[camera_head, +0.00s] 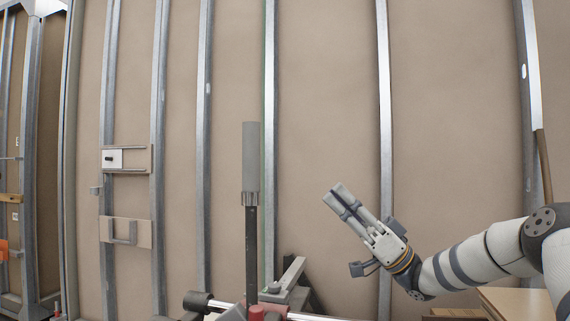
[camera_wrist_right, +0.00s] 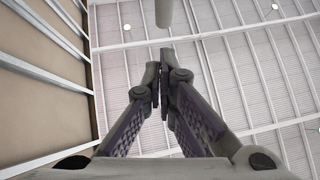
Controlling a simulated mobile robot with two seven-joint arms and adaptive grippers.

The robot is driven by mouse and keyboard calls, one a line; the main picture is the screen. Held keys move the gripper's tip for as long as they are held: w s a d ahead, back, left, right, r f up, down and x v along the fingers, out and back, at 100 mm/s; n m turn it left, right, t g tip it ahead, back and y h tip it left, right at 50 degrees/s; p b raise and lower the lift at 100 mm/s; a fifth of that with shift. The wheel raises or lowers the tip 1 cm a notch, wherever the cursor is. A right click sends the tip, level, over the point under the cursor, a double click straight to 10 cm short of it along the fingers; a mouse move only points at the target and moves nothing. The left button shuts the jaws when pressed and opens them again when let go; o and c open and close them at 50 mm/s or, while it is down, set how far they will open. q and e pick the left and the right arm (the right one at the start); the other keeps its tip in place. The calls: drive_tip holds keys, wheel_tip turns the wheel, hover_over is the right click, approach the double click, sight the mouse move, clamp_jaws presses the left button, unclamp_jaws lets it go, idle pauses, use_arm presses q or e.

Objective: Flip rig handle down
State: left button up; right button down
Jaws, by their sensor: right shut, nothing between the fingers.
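The rig handle (camera_head: 250,175) stands upright in the head view, with a thick grey grip on top of a thinner dark bar that runs down to the rig at the bottom edge. My right gripper (camera_head: 338,192) is to the right of the handle, pointing up and left, clearly apart from it in the picture. Its fingers are shut and empty. In the right wrist view the fingertips (camera_wrist_right: 159,70) are together, and a grey cylindrical end, likely the handle's grip (camera_wrist_right: 164,14), shows beyond them at the top. My left gripper is not in view.
The rig's base, with a red part (camera_head: 257,313) and a grey bracket (camera_head: 287,278), shows at the bottom. A panel wall with metal studs (camera_head: 385,130) stands behind. A wooden box top (camera_head: 510,300) is at the lower right. The space between gripper and handle looks clear.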

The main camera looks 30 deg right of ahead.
drive_tip(key=a+f+x, duration=0.1)
drive_tip(key=f+x, duration=0.1)
drive_tip(key=x, duration=1.1)
drive_tip(key=shift+w+a, duration=0.4)
